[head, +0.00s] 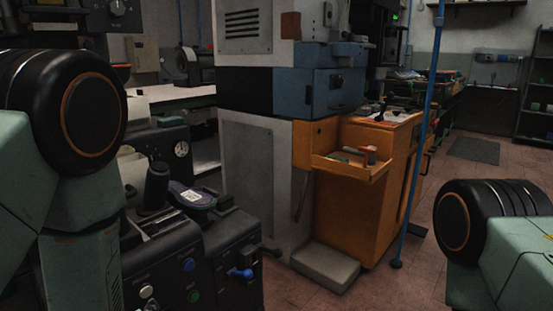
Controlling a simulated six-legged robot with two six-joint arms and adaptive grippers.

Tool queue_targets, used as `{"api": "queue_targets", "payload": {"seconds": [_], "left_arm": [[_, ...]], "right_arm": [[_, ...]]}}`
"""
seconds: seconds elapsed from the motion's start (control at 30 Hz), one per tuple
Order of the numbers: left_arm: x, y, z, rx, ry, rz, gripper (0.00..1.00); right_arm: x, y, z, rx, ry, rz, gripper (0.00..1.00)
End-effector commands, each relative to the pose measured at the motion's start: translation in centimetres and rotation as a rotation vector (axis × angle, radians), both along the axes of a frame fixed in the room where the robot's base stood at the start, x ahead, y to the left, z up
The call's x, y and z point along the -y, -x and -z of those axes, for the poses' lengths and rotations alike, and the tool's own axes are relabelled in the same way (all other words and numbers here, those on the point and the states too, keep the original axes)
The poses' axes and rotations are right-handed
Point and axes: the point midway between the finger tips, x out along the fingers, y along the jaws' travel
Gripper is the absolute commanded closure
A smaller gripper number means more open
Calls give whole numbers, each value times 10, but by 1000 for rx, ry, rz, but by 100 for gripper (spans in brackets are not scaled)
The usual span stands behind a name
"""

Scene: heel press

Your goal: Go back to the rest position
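Neither of my grippers shows in the head view. A green link of my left arm with a black, orange-ringed joint fills the left side. A similar joint of my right arm shows at the lower right. A dark heel press (190,255) with coloured knobs stands at the lower left, partly hidden behind my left arm. A dark shoe-like piece with a pale label (191,196) sits on top of the press. What my grippers hold cannot be seen.
A tall grey and blue machine (262,140) stands in the middle, beside an orange cabinet (350,215) with an open tray. A grey block (325,268) lies on the floor before them. A blue pole (418,150) stands right of the cabinet. Tiled floor (415,285) is clear around the pole's foot.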

Motion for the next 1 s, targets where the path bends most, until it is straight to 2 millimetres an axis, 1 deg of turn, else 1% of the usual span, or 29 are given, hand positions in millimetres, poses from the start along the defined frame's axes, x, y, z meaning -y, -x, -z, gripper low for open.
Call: {"api": "queue_targets", "payload": {"seconds": [0.03, 0.07, 0.1, 0.17, 0.2, 0.23, 0.27, 0.3, 0.37, 0.4, 0.5, 0.6, 0.67, 1.0], "left_arm": [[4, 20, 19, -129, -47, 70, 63], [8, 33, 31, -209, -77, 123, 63], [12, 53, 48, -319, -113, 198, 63], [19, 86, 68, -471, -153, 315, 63], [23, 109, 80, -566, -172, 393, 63], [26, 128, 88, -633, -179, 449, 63], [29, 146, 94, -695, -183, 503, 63], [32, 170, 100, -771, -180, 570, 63], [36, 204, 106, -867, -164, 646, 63], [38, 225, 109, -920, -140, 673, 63], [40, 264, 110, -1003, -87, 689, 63], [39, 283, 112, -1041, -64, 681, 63], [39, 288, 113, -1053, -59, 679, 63], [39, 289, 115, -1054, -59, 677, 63]], "right_arm": [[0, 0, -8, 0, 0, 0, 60], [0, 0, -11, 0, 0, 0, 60], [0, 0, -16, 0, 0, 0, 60], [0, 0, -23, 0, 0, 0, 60], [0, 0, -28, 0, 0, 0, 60], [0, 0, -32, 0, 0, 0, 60], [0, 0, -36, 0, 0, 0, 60], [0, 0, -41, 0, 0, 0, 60], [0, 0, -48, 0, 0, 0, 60], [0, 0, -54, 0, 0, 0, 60], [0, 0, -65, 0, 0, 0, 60], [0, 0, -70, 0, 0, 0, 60], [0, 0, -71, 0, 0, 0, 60], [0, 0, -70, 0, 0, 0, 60]]}}
